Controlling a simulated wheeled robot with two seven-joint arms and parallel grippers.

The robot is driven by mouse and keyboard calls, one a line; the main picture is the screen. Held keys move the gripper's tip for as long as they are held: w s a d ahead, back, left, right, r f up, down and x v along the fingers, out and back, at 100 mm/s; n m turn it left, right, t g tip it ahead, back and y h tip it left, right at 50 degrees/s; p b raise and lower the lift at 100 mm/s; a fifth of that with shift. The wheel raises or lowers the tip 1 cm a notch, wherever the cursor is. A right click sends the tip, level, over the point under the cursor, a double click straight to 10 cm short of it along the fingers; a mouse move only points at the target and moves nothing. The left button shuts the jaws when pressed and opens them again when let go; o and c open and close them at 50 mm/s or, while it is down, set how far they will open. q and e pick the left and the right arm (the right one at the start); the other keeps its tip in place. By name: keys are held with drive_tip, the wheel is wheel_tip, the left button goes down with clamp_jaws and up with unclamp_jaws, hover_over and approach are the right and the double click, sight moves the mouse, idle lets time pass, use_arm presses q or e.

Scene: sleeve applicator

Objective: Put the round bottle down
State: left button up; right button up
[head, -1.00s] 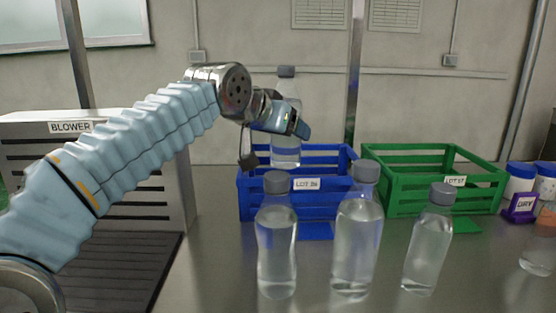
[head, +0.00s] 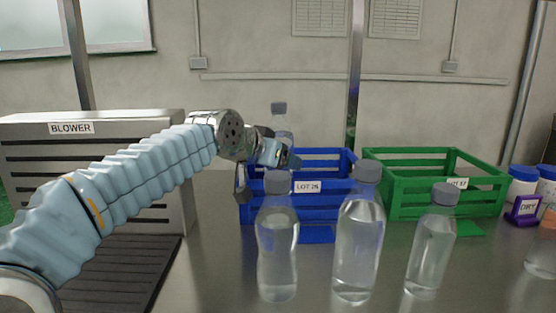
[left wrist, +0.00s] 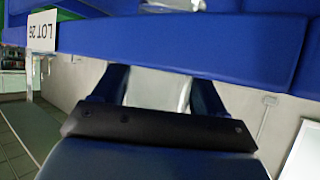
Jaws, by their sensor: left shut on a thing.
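My left gripper (head: 275,156) is shut on a clear bottle (head: 281,122) with a grey cap, which I take to be the round bottle. The bottle is upright at the left part of the blue crate (head: 318,206), labelled LOT 26. Its lower part is hidden behind my gripper and the crate's front, so I cannot tell whether its base touches the crate floor. In the left wrist view the bottle (left wrist: 158,90) shows between the fingers, close to the blue crate wall (left wrist: 180,45). My right gripper is not in view.
Three clear bottles stand in front: a waisted one (head: 277,245), a taller one (head: 358,245) and a slanted-looking one (head: 430,255). A green crate (head: 400,205) stands right of the blue one.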

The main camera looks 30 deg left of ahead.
use_arm(q)
drive_tip(key=shift+f+b, duration=0.35)
drive_tip(key=shift+f, duration=0.05)
drive_tip(key=o, duration=1.5)
drive_tip(key=shift+r, duration=0.1)
drive_tip(key=shift+r+p, duration=0.35)
drive_tip(key=shift+p, duration=0.15)
drive_tip(key=v, duration=1.2)
drive_tip(key=shift+b, duration=0.4)
drive_tip(key=shift+r, duration=0.15)
